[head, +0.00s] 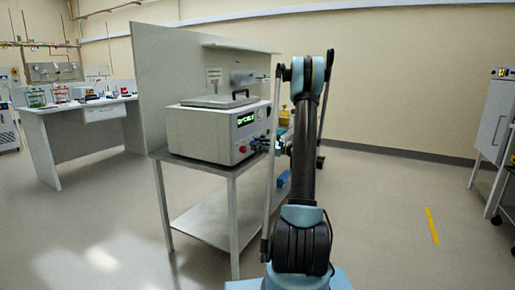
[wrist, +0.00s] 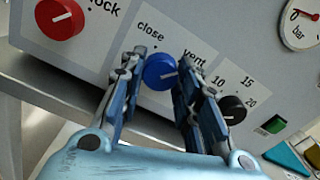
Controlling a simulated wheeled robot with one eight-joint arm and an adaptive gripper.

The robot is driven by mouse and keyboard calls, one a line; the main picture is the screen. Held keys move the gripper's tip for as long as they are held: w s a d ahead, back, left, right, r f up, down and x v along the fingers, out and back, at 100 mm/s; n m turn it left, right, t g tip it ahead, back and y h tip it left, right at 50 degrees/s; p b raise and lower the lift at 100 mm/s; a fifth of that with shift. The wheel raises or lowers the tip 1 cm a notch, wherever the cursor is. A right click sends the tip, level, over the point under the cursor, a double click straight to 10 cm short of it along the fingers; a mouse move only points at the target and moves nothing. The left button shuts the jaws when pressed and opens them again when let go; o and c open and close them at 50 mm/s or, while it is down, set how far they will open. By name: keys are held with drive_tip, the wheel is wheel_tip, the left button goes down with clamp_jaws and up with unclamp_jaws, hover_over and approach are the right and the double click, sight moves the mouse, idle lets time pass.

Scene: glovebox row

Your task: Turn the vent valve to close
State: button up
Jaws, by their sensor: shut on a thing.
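The vent valve is a round blue knob (wrist: 160,72) on the front panel of a grey-white box-shaped device (head: 215,132). The labels "close" and "vent" are printed above it, to the left and the right. A pale pointer mark on the knob lies toward its right side, on the "vent" side. My gripper (wrist: 158,78) has its fingers on both sides of the blue knob and is shut on it. In the head view my gripper (head: 264,146) is at the lower right of the device's front, and the knob is too small to make out.
A red knob (wrist: 60,18) marked "lock" is left of the vent knob. A black knob (wrist: 232,109) with a number scale, a green button (wrist: 274,124) and a bar gauge (wrist: 300,22) are right. The device stands on a grey table (head: 222,169); open floor (head: 385,215) lies right.

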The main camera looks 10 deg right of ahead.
drive_tip(key=n, duration=1.3)
drive_tip(key=shift+s+a+n, duration=0.1)
drive_tip(key=shift+s+n, duration=0.05)
drive_tip(key=shift+n, duration=0.25)
drive_tip(key=shift+f+n, duration=0.1)
drive_tip(key=shift+n, duration=1.7)
drive_tip(key=o, duration=1.1)
